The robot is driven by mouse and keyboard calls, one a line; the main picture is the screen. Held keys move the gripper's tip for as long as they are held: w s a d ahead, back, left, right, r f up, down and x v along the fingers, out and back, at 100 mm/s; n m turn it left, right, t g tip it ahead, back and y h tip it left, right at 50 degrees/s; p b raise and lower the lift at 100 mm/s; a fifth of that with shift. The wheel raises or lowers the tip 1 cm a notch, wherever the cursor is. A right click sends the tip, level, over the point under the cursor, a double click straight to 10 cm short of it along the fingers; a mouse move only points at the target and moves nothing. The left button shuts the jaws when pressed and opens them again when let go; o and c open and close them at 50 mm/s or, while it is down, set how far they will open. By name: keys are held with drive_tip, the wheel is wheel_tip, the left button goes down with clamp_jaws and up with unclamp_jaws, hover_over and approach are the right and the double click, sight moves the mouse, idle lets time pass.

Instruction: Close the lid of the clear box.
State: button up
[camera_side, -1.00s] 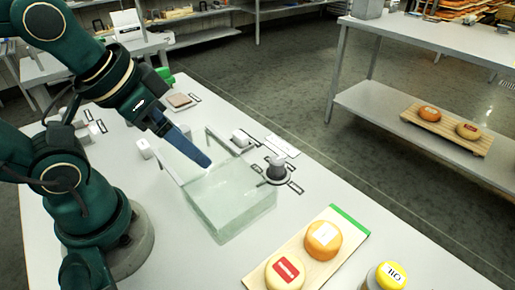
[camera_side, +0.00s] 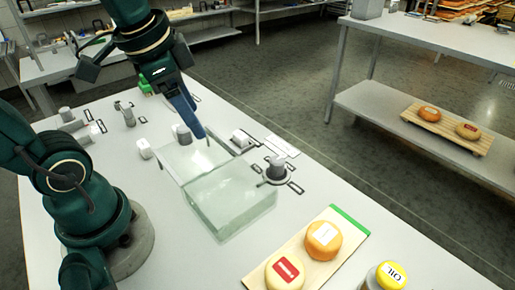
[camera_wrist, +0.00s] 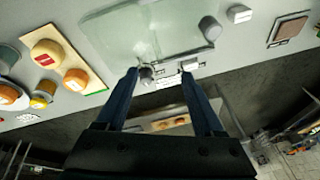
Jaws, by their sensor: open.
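The clear box (camera_side: 232,205) stands on the white table in the middle of the side view. Its lid (camera_side: 188,162) is open, a see-through panel leaning back from the box's left rear side. My gripper (camera_side: 202,136) is at the lid's far end in the side view, fingers pointing down. I cannot tell whether it touches the lid. In the wrist view the two blue fingers of my gripper (camera_wrist: 160,73) are spread apart with nothing between them. The clear box and lid show at the top of that view (camera_wrist: 130,30), and their shared edge is hard to make out.
A board (camera_side: 345,228) with two cheese wheels lies right of the box, with a yellow-lidded oil jar (camera_side: 388,275) in front. A grey cylinder (camera_side: 183,134) stands behind the lid.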

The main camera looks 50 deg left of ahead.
sight(183, 127)
drive_tip(key=w+a+f+g, duration=0.1)
drive_tip(key=a, duration=0.2)
drive_tip(key=a+f+n+g, duration=0.1)
drive_tip(key=a+f, duration=0.1)
drive_tip(key=a, duration=0.2)
drive_tip(key=w+a+f+g, duration=0.1)
drive_tip(key=a+f, duration=0.1)
drive_tip(key=a, duration=0.1)
drive_tip(key=shift+w+a+f+g+h, duration=0.1)
drive_tip(key=shift+w+a+g+h, duration=0.15)
drive_tip(key=shift+w+g+h, duration=0.05)
drive_tip(key=shift+s+a+f+n, duration=0.2)
drive_tip(key=shift+f+n, duration=0.2)
drive_tip(key=shift+f, duration=2.3)
clamp_jaws()
